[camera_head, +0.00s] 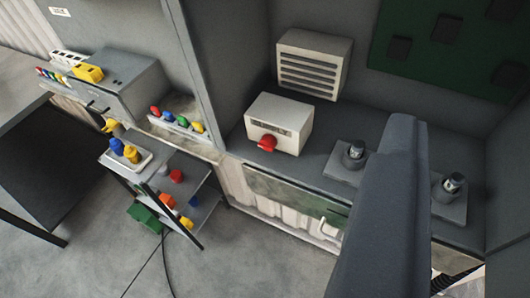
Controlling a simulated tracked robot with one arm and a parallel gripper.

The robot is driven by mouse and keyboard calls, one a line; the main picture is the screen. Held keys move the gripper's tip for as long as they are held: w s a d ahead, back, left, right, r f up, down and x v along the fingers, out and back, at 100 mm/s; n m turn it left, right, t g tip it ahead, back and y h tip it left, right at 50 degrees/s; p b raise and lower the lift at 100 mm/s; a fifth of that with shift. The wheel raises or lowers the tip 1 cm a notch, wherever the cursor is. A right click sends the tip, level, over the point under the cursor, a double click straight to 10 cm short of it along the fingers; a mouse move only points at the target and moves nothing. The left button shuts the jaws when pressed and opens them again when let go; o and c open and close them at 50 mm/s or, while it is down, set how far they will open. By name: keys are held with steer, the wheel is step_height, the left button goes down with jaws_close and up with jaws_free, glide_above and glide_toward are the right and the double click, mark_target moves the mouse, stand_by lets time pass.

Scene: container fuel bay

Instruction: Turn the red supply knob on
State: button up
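The red supply knob (267,143) sits on the front face of a white box (293,116), which stands on the grey counter. The knob shows as a small rounded red shape; I cannot read its setting. A large dark grey part of my arm or gripper (385,205) fills the right foreground, to the right of the box and apart from the knob. Its fingertips cannot be made out. It covers part of the counter and its front edge.
A louvred vent box (313,64) is behind the white box. Dark fittings on square bases (347,170) stand on the counter to the right. A wall edge rises left of the box. A small shelf cart (140,160) with coloured items stands at left. The centre floor is mostly clear.

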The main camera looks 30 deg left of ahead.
steer(key=w+a+f+n+g+h+p, duration=0.1)
steer(key=w+a+f+n+g+p, duration=0.25)
steer(key=w+f+n, duration=0.5)
steer(key=n+t+h+p, duration=0.3)
steer(key=n+p, duration=0.8)
steer(key=n, duration=2)
glide_toward(265, 146)
steer(key=shift+g+h, duration=0.45)
steer(key=shift+h, duration=0.05)
steer(key=x, duration=0.5)
steer(key=a+p+x, duration=0.1)
steer(key=x, duration=0.2)
steer(key=shift+w+d+r, duration=0.1)
steer(key=shift+w+d, duration=0.05)
steer(key=shift+w, duration=0.35)
steer(key=c, duration=0.7)
